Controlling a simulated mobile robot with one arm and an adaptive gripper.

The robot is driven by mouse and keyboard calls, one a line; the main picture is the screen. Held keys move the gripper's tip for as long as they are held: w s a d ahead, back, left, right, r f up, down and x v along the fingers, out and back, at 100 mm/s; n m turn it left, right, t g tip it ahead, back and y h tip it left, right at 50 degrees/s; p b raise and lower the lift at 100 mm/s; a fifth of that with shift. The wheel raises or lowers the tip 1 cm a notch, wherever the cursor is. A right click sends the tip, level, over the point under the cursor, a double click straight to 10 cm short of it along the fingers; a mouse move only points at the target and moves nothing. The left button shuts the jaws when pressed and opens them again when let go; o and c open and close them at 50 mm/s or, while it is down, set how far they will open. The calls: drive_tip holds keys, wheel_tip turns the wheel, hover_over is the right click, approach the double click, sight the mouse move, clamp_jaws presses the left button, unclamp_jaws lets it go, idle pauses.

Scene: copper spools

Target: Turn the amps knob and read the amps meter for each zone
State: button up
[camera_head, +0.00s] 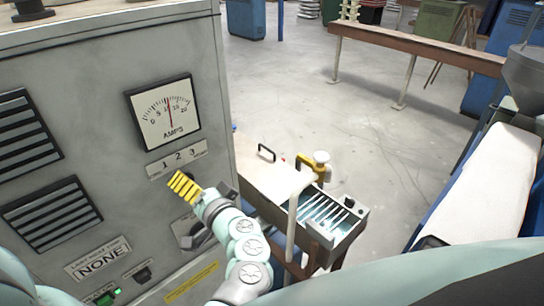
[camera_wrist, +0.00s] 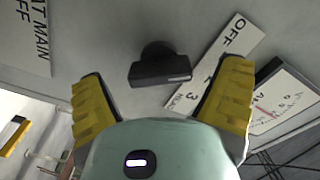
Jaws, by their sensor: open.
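The amps meter (camera_head: 163,112) is a white square dial in a black frame on the grey cabinet. Its red needle stands near mid-scale; the exact reading is too small to tell. Below it is the label strip (camera_head: 178,157) with 1, 2 and 3, also seen tilted in the wrist view (camera_wrist: 222,62). The black amps knob (camera_wrist: 160,70) shows in the wrist view between my yellow fingers, apart from both. In the head view my gripper hides it. My gripper (camera_head: 184,186) is open in front of the panel just below the strip; the wrist view also shows it (camera_wrist: 163,80).
The cabinet has vents (camera_head: 52,213), a "NONE" plate (camera_head: 98,260) and a green-lit switch (camera_head: 104,297). Another dark control (camera_head: 190,232) sits below my gripper, partly hidden. Open floor lies beyond.

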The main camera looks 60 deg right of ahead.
drive_tip(key=shift+w+d, duration=0.1)
drive_tip(key=shift+w, duration=0.6)
drive_tip(key=shift+c, duration=0.4)
drive_tip(key=c, duration=1.1)
drive_tip(key=shift+s, duration=0.1)
drive_tip(key=m+b, duration=0.1)
drive_tip(key=m, duration=0.2)
drive_tip(key=shift+d+m, duration=0.1)
drive_tip(key=shift+m, duration=1.7)
